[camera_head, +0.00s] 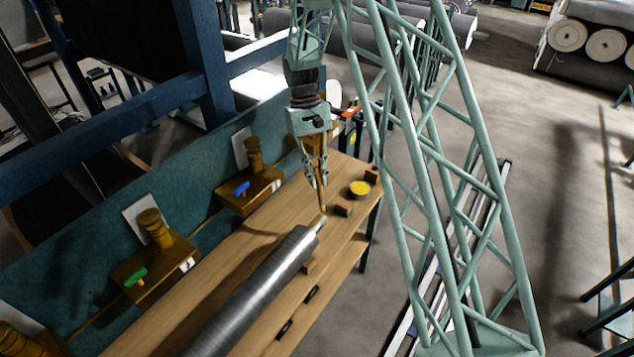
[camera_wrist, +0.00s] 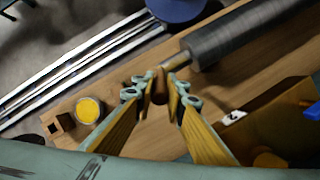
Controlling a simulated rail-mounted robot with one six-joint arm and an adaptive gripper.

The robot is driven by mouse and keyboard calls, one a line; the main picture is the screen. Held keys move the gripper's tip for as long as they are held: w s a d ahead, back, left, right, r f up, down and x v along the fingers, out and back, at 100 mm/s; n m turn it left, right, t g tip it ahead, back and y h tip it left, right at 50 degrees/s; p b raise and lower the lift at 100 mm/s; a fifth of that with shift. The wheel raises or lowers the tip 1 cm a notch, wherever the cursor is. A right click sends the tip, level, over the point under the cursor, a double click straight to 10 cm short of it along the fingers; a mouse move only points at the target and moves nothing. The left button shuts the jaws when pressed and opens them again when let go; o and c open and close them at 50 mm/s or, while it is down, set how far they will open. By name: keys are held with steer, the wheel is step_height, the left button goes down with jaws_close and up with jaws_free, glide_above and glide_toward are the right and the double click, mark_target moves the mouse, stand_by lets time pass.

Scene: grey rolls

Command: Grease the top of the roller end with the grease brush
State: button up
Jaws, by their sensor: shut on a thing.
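The grey metal roller (camera_head: 262,285) lies on the wooden bench top, its narrower end (camera_head: 317,223) pointing toward the back right. My gripper (camera_head: 316,172) is shut on the thin brown grease brush (camera_head: 322,194), which hangs tip down close above the roller end. Whether the tip touches it I cannot tell. In the wrist view, the brush (camera_wrist: 159,92) sits between my fingertips (camera_wrist: 161,87), beside the roller end (camera_wrist: 177,62); the roller (camera_wrist: 245,38) runs to the upper right. The grease pot (camera_head: 360,189), full of yellow grease, stands right of my gripper and also shows in the wrist view (camera_wrist: 89,110).
Small wooden blocks (camera_head: 343,210) stand on the bench (camera_head: 345,235) near the pot. Brass-coloured housings with a blue handle (camera_head: 241,188) and a green handle (camera_head: 135,277) line the teal panel at the left. Dark slots (camera_head: 312,294) mark the bench's front side.

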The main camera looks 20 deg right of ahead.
steer(key=shift+s+a+r, duration=0.2)
steer(key=shift+r, duration=0.6)
steer(key=shift+w+r+p, duration=0.15)
steer(key=shift+r+p, duration=0.3)
steer(key=shift+r, duration=0.15)
steer(key=shift+r+p, duration=0.7)
steer(key=shift+r, duration=1.2)
steer(key=shift+f, duration=0.2)
steer(key=shift+f+b, duration=0.35)
steer(key=shift+r+b, duration=0.2)
steer(key=shift+b, duration=0.75)
steer(key=shift+r+b, duration=0.25)
steer(key=shift+b, duration=0.1)
steer(key=shift+f, duration=0.1)
